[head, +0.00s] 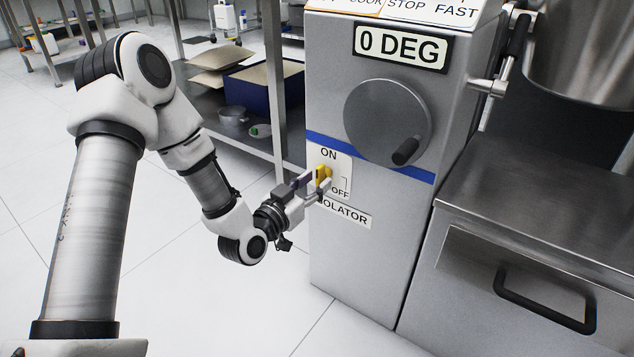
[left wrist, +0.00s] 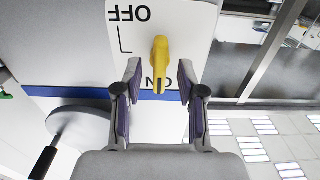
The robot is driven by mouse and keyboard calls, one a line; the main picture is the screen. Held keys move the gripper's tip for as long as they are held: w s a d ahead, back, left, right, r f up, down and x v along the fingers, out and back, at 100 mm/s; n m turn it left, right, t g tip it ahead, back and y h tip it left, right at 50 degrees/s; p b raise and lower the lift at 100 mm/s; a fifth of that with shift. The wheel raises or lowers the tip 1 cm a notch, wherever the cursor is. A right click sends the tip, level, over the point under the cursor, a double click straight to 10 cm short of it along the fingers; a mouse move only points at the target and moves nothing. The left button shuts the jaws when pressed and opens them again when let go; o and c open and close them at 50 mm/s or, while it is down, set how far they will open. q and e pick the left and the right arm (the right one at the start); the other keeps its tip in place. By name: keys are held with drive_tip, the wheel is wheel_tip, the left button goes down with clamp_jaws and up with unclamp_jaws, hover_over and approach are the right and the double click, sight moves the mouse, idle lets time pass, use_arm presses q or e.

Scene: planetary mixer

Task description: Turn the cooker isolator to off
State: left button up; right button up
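The yellow isolator handle (head: 323,173) is on a white plate (head: 345,165) on the grey mixer's front. Its ON label is at the top and OFF at the lower right. The handle also shows in the left wrist view (left wrist: 160,58), where the plate appears upside down and the handle's narrow end lies over the ON lettering. My left gripper (head: 313,187) is at the plate. In the left wrist view its fingers (left wrist: 159,72) are open, one on each side of the handle, with a gap on both sides. My right gripper is not in view.
Above the plate are a round grey wheel (head: 388,122) with a black knob and a 0 DEG display (head: 401,47). A steel cabinet with a black handle (head: 543,300) stands at right. A shelf unit holds a blue box (head: 262,98) behind. White floor is clear below.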

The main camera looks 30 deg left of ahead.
use_arm(q)
clamp_jaws()
drive_tip(key=shift+r+m+p, duration=0.15)
drive_tip(key=shift+m+p, duration=0.55)
drive_tip(key=shift+m, duration=0.3)
drive_tip(key=shift+m+p, duration=0.5)
drive_tip(key=shift+m, duration=0.9)
